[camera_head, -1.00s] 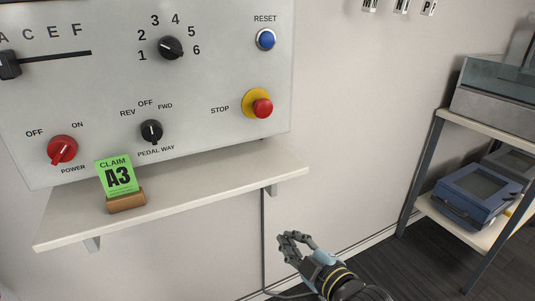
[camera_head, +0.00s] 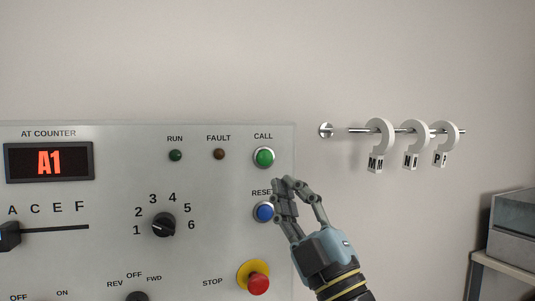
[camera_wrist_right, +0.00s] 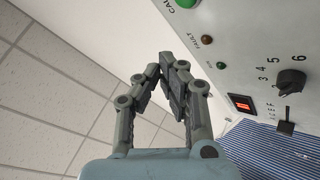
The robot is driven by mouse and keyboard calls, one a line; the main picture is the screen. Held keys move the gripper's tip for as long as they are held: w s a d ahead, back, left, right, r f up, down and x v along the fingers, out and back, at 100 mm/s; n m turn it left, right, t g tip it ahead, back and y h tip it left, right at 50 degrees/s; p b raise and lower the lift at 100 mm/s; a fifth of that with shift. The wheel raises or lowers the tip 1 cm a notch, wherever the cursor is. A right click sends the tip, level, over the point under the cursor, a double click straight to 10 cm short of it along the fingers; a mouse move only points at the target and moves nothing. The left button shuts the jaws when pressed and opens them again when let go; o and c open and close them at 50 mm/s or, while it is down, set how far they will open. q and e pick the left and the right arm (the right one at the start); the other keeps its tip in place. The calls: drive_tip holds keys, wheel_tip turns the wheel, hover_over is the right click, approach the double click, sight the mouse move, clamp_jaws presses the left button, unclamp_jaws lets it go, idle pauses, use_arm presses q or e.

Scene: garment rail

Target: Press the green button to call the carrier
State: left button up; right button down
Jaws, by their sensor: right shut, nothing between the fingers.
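The green CALL button (camera_head: 264,157) is at the upper right of the grey control panel (camera_head: 100,200). It also shows, partly cut off, at the top of the right wrist view (camera_wrist_right: 187,3). My right gripper (camera_head: 285,184) is shut and empty. In the head view its fingertips appear just below and right of the green button, over the right edge of the blue RESET button (camera_head: 264,212). In the right wrist view the closed fingers (camera_wrist_right: 174,65) are apart from the green button. My left gripper is not in view.
The red STOP button (camera_head: 258,284) is below RESET. A rail (camera_head: 360,130) with several white hooks, tagged M, N and P, sticks out at the right. A shelf unit (camera_head: 500,264) stands at the far right.

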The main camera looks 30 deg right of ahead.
sight(269, 161)
wheel_tip(269, 161, up, 4)
drive_tip(key=shift+s+a+f+t+y+p, duration=0.1)
drive_tip(key=shift+f+t+y+p, duration=0.15)
drive_tip(key=shift+y+p, duration=0.35)
drive_tip(key=shift+h, duration=0.4)
drive_tip(key=shift+y, duration=0.3)
drive_tip(key=shift+w+d+b, duration=0.35)
drive_tip(key=shift+w+b, duration=0.05)
drive_tip(key=shift+w, duration=1.05)
drive_tip(key=shift+w+d+b, duration=0.4)
drive_tip(key=shift+w+b, duration=0.05)
drive_tip(key=shift+w, duration=0.95)
drive_tip(key=shift+w+d+b, duration=0.35)
drive_tip(key=shift+w+b, duration=0.05)
drive_tip(key=shift+w, duration=1.05)
drive_tip(key=shift+w, duration=0.1)
drive_tip(key=shift+w+d, duration=0.1)
drive_tip(key=shift+w, duration=0.2)
